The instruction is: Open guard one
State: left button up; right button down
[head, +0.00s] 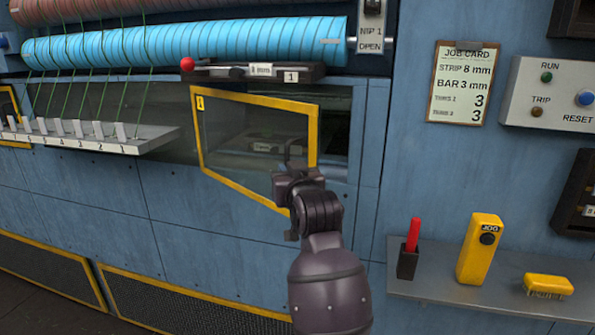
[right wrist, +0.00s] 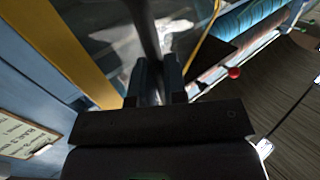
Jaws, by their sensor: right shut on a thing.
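Guard one (head: 250,95) is a clear panel in a yellow frame with a small "1" tag at its upper left. In the head view it stands swung out from the blue machine front, with a dark opening showing past its right edge. My right gripper (head: 296,172) is at the lower right part of the frame. In the right wrist view the jaws (right wrist: 158,85) are shut on a dark bar, which I take to be the guard's handle. The yellow frame (right wrist: 70,50) runs beside them. My left gripper is not in view.
A red-knobbed bar (head: 250,72) sits above the guard, under the blue roller (head: 190,42). A pegged shelf (head: 100,138) with green strands juts out at left. A grey shelf (head: 450,265) at lower right holds a red-handled tool, a yellow JOG pendant and a yellow brush.

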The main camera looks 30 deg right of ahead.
jog(key=shift+s+a, duration=0.2)
jog(key=shift+a, duration=0.8)
jog(key=c, duration=1.2)
grip_release()
jog(key=shift+s, duration=0.1)
jog(key=b+v, duration=0.1)
jog(key=v, duration=0.9)
jog(key=shift+s+b, duration=0.25)
jog(key=shift+b, duration=0.1)
jog(key=shift+a, duration=0.1)
